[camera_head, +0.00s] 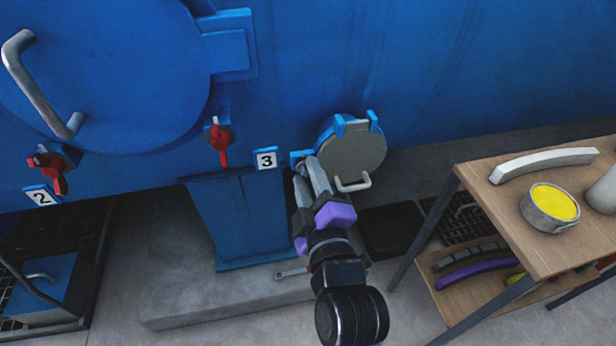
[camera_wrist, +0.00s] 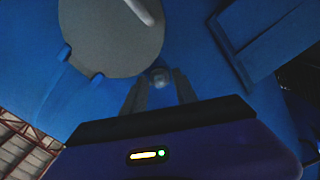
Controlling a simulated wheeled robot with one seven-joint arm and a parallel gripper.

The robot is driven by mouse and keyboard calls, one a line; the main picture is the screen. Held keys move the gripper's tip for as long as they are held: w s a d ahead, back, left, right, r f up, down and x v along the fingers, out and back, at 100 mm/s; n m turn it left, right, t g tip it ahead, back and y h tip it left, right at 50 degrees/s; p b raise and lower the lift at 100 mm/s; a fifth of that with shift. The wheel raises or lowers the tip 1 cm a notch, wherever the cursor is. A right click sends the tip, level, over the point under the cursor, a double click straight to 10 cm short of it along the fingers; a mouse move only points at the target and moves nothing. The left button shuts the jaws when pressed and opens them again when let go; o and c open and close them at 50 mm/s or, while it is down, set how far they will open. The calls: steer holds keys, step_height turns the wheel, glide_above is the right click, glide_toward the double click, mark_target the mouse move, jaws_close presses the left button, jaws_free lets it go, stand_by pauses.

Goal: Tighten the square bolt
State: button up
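A small grey bolt head (camera_wrist: 160,77) shows in the wrist view beside the round grey hatch, against the blue wall. Its exact shape is too dark to tell. My gripper (camera_head: 305,167) reaches up to the left edge of the hatch in the head view, where its fingers hide the bolt. In the wrist view my gripper (camera_wrist: 163,74) has its two fingers spread apart, with the bolt head between or just beyond their tips. A gap shows at least on the right side, and I cannot tell whether the left finger touches it.
The round hatch (camera_head: 352,152) with a pale handle (camera_head: 353,183) is right of my gripper. A label 3 (camera_head: 266,159) and a red valve handle (camera_head: 219,143) are to the left. A blue pedestal (camera_head: 236,220) stands below them. A wooden table (camera_head: 500,205) stands at right.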

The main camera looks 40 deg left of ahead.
jaws_close()
